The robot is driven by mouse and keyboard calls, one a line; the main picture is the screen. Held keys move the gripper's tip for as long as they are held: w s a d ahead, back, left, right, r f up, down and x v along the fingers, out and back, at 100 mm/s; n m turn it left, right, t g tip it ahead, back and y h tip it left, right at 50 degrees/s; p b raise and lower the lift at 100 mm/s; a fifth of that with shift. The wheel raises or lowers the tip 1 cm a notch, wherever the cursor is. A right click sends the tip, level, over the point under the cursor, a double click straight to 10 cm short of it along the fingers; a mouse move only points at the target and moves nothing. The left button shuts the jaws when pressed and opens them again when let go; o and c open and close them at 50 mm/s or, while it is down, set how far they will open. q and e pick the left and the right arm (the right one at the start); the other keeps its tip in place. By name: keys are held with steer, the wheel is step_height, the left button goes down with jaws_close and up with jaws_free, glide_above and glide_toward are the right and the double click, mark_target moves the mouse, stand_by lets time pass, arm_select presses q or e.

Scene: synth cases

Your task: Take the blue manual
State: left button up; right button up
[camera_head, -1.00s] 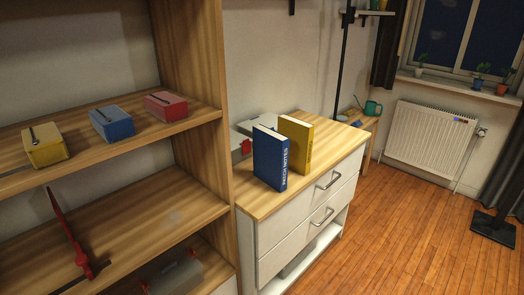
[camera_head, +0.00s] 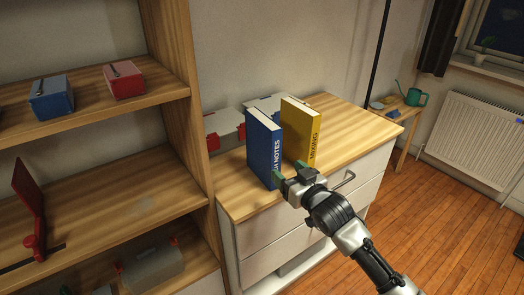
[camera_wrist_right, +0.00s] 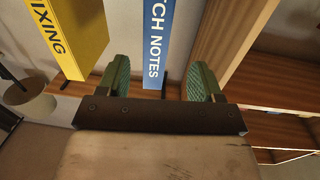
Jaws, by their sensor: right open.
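The blue manual (camera_head: 262,148), a book with white "NOTES" lettering on its spine, stands upright on the wooden top of the white drawer cabinet (camera_head: 345,133). My right gripper (camera_head: 288,173) is open at the lower part of its spine. In the right wrist view, the blue manual (camera_wrist_right: 158,40) shows between the two green fingers of the gripper (camera_wrist_right: 161,63), with a gap on each side. How deep the fingers reach along its covers is hard to tell. My left gripper is not in view.
A yellow book (camera_head: 298,128) stands upright just right of the blue manual, close to one finger. Grey-and-red boxes (camera_head: 222,124) sit behind, against the wall. A wooden shelf with a blue box (camera_head: 50,97) and a red box (camera_head: 124,80) stands left. The cabinet top's right end is clear.

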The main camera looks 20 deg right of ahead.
mark_target(276, 159)
steer(key=x, duration=0.4)
steer(key=shift+w+d+f, duration=0.1)
steer(key=shift+w+d, duration=0.05)
steer(key=shift+w, duration=0.05)
steer(key=shift+x, duration=2.85)
steer(key=shift+d, duration=0.1)
steer(key=c, duration=1.2)
jaws_close()
